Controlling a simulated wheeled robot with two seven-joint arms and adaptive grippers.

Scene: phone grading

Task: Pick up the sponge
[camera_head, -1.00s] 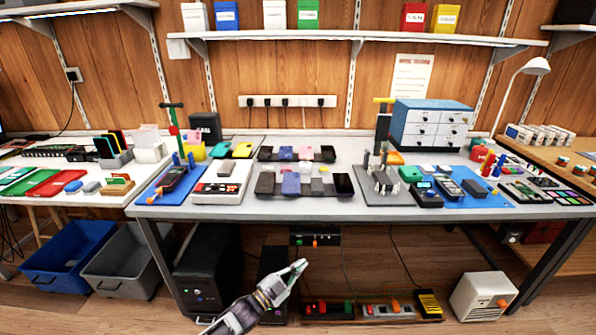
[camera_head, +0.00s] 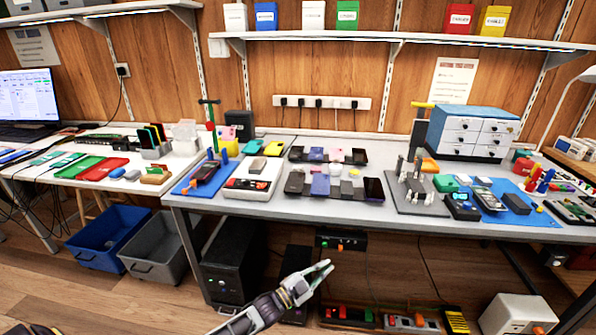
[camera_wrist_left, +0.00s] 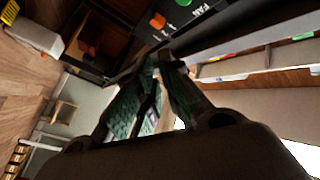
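My left gripper (camera_head: 326,268) is in front of the workbench, below the tabletop, and touches nothing. Its two fingers show a narrow gap with nothing held; they also fill the middle of the left wrist view (camera_wrist_left: 164,70). I cannot surely pick out the sponge. An orange piece (camera_head: 430,166) lies at the back right. Either is too small to identify. My right gripper is not in view.
A blue bin (camera_head: 107,232) and a grey bin (camera_head: 158,245) stand on the floor at the left. Phones, trays and tools crowd the workbench. A blue drawer cabinet (camera_head: 470,115) stands at the back. A white box (camera_head: 517,315) stands on the floor at the right.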

